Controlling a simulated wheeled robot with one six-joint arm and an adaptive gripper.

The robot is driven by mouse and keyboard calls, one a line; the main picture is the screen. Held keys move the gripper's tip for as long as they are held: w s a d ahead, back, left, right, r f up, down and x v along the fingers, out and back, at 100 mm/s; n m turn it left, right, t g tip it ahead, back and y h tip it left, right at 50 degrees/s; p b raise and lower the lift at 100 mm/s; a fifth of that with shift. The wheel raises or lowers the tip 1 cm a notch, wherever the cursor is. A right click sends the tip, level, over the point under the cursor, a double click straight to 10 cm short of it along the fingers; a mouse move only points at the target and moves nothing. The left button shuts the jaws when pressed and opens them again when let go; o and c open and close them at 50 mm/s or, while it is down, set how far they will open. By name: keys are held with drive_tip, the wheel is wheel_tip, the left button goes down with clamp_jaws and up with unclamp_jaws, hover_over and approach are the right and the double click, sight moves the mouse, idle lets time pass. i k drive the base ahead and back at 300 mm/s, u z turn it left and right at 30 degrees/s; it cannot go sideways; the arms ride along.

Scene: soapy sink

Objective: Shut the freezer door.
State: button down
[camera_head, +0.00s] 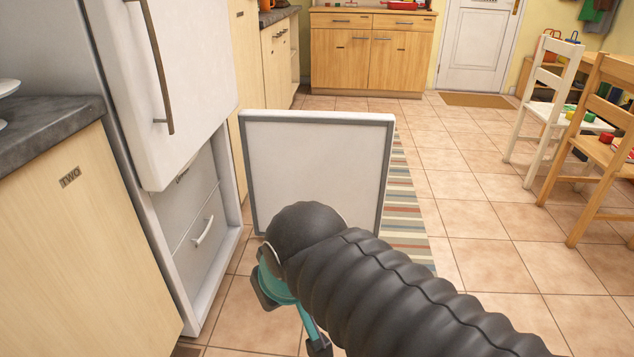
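The freezer door (315,160) is the low white panel with a grey seal, standing wide open in the middle of the head view. Its inner side faces me. The freezer compartment (200,205) is at the left, with a drawer and its handle showing. My gripper (290,318), teal and dark, is low in front of the door, on its inner side. Its two dark finger ends stand apart with floor showing between them, and nothing shows in them. My black arm hides part of the gripper and the door's lower edge. I cannot tell whether anything touches the door.
The upper fridge door (180,85) with its long handle is above the freezer. A wooden cabinet (85,225) with a dark counter stands at the near left. A striped rug (403,205) lies behind the freezer door. Chairs (595,150) stand at the right. Tiled floor between is clear.

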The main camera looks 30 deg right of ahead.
sight(339, 160)
drive_tip(key=k, duration=0.7)
drive_tip(key=z, duration=1.65)
drive_tip(key=i, duration=5.5)
drive_tip(key=u, duration=4.55)
drive_tip(key=i, duration=0.25)
drive_tip(key=z, duration=0.2)
